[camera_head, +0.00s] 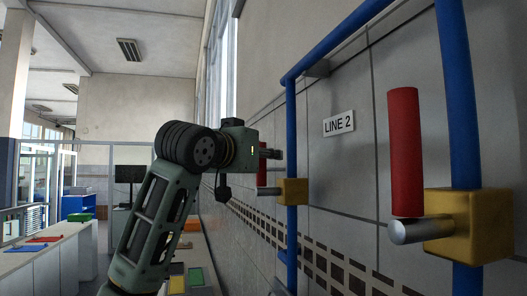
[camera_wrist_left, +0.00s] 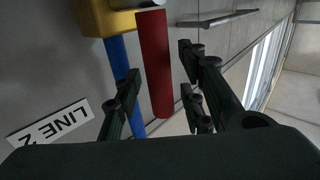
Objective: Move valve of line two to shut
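The sign "LINE 2" (camera_head: 339,124) is on the wall, right of the farther blue pipe; it also shows in the left wrist view (camera_wrist_left: 48,122). On that pipe sits a yellow valve body (camera_head: 293,191) with a silver stem and a red handle (camera_head: 262,179). The handle stands up from the stem, its upper part hidden by my left gripper (camera_head: 272,153) in the head view. In the left wrist view, the red handle (camera_wrist_left: 155,65) lies between the spread fingers of my left gripper (camera_wrist_left: 160,78), with gaps visible on both sides. My right gripper is not in view.
A nearer valve with an upright red handle (camera_head: 404,152) and yellow body (camera_head: 472,226) is on another blue pipe (camera_head: 456,95) at right. The tiled wall (camera_head: 350,200) runs close behind the valves. A counter (camera_head: 55,255) stands at far left.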

